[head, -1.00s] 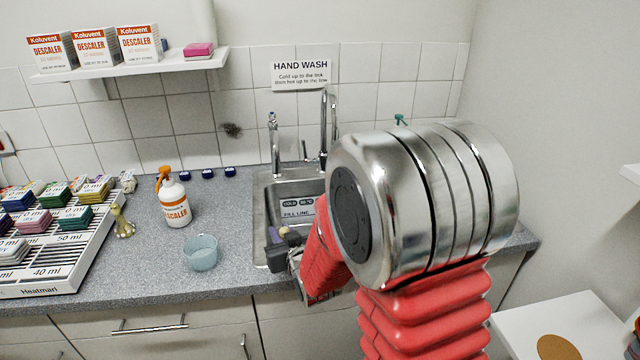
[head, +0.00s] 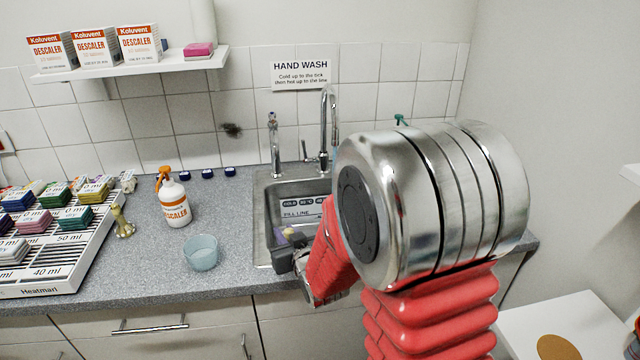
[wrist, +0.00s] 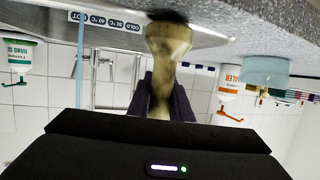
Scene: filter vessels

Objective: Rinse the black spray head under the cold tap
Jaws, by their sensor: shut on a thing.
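My gripper (head: 286,245) is shut on a yellowish, brass-like piece (wrist: 167,55) with a flared, dark end, at the front edge of the sink (head: 262,225). The dark fingers (wrist: 163,100) clasp its narrow part in the wrist view. I cannot tell whether its dark end is a black face or shadow. A similar brass-coloured piece (head: 122,222) stands on the counter at the left. A short chrome tap (head: 274,145) and a tall curved tap (head: 324,125) stand behind the sink; which is cold is not clear. My arm hides the sink's right part.
A blue cup (head: 201,252) and a white descaler spray bottle (head: 174,203) with an orange top stand left of the sink. A white rack (head: 70,262) of coloured blocks fills the far left. A hand-wash sign (head: 300,74) hangs above the taps. The counter's front middle is clear.

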